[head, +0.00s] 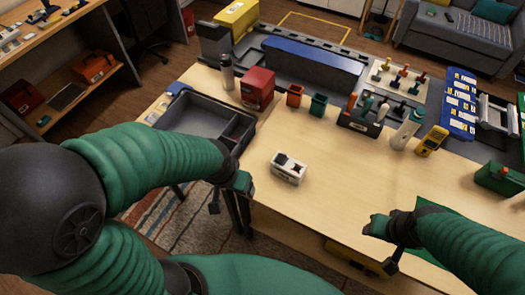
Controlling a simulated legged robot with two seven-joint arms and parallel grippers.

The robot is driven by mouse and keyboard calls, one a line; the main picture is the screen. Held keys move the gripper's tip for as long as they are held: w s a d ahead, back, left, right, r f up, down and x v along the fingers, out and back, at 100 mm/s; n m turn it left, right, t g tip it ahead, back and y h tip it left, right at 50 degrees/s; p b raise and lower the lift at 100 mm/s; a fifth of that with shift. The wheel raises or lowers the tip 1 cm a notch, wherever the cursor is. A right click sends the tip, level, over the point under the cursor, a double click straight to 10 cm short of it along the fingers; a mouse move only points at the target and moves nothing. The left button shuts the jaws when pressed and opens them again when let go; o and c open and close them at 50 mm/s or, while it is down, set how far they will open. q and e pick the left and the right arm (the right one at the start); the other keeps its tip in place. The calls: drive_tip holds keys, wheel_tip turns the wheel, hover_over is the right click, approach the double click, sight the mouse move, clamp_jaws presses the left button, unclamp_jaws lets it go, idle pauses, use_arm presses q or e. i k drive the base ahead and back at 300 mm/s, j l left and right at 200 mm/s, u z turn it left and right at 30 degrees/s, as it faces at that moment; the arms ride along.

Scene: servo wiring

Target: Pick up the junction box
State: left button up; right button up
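A small white box with dark markings on top (288,168), which looks like the junction box, sits on the wooden table near its front edge. My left gripper (229,195) is at the table's front edge, left of the white box and apart from it. Its two fingers look spread, with nothing between them. My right gripper (382,246) is at the front edge to the right of the box, also apart from it. Its fingers look spread and empty. Nothing covers the white box.
A dark divided tray (205,125) lies left of the box. The table around the white box is clear.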

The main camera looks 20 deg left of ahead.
sight(293, 172)
drive_tip(key=i+j+u, duration=0.15)
drive_tip(key=j+u, duration=0.25)
drive_tip(key=i+j+u, duration=0.35)
drive_tip(key=k, duration=0.1)
